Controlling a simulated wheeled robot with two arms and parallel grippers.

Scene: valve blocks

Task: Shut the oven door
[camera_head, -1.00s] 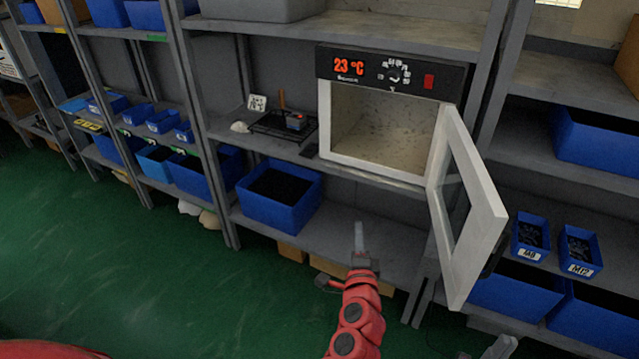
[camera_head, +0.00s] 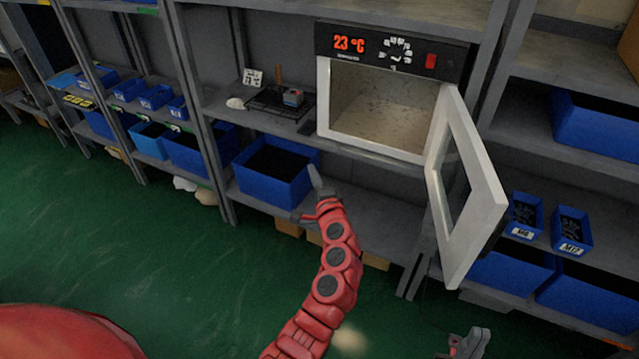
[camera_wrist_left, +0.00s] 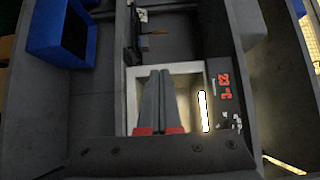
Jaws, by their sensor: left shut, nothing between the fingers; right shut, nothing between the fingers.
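The oven (camera_head: 395,50) stands on a shelf, with a black panel reading 23 °C and a lit, empty-looking chamber. Its white-framed glass door (camera_head: 491,200) hangs wide open at the right side, swung out toward me. My left gripper (camera_head: 314,177) is shut and empty, left of the door and below the oven's left part, touching nothing I can make out. In the left wrist view its closed fingers (camera_wrist_left: 160,73) overlap the oven opening, with the panel (camera_wrist_left: 224,90) to the right. My right gripper (camera_head: 472,341) is shut at the bottom edge, below the door.
A blue bin (camera_head: 275,172) sits on the lower shelf behind my left gripper. A dark rack with small items (camera_head: 283,101) stands left of the oven. Small blue bins (camera_head: 572,230) are right of the door. Green floor (camera_head: 120,240) is open at left.

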